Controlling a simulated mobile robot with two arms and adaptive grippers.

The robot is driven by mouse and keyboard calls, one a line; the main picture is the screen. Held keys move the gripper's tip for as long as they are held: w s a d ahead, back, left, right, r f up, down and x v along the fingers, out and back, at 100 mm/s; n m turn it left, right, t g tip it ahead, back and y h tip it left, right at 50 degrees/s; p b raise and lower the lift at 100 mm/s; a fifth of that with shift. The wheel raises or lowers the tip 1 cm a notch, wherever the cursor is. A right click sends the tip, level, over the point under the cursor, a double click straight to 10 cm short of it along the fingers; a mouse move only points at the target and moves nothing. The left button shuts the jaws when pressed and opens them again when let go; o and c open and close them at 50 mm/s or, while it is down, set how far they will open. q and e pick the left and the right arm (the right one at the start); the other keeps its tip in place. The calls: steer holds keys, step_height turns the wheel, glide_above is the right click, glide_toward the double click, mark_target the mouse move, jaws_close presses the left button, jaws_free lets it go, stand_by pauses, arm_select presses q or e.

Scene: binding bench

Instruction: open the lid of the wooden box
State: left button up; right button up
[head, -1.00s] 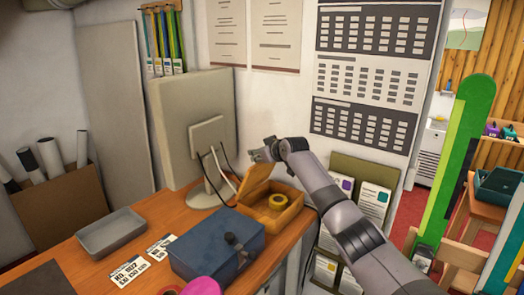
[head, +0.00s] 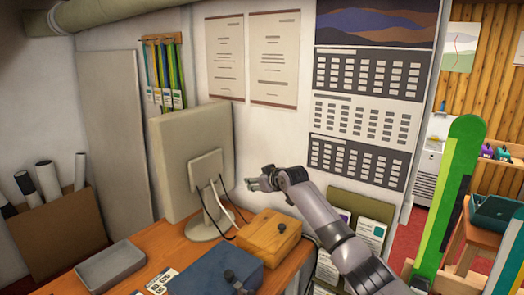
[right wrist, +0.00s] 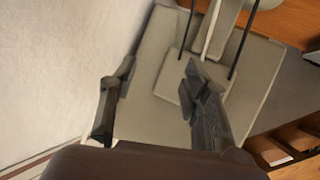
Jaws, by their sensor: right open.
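The wooden box (head: 262,245) stands on the bench beside the monitor. Its lid (head: 270,231) looks down and closed, with a small dark knob (head: 282,227) on it; the inside is hidden. My right gripper (head: 254,184) is above and behind the box, apart from it, near the monitor's right edge. In the right wrist view, my right gripper (right wrist: 160,76) is open with nothing between its fingers, and the box cannot be made out.
A grey monitor (head: 190,150) with hanging cables stands left of the box. A blue box (head: 215,272) with a dark knob lies in front of it. A grey tray (head: 110,267) is at the left. The wall with a calendar (head: 362,110) is close behind my right arm.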

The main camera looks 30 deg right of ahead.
steer(key=s+a+r+p, duration=0.3)
steer(key=s+r, duration=0.4)
steer(key=r, duration=0.5)
stand_by(1.1)
steer(key=shift+s+r, duration=0.1)
steer(key=shift+s, duration=0.05)
steer(key=v, duration=1.1)
steer(key=shift+s, duration=0.35)
steer(key=shift+r, duration=0.15)
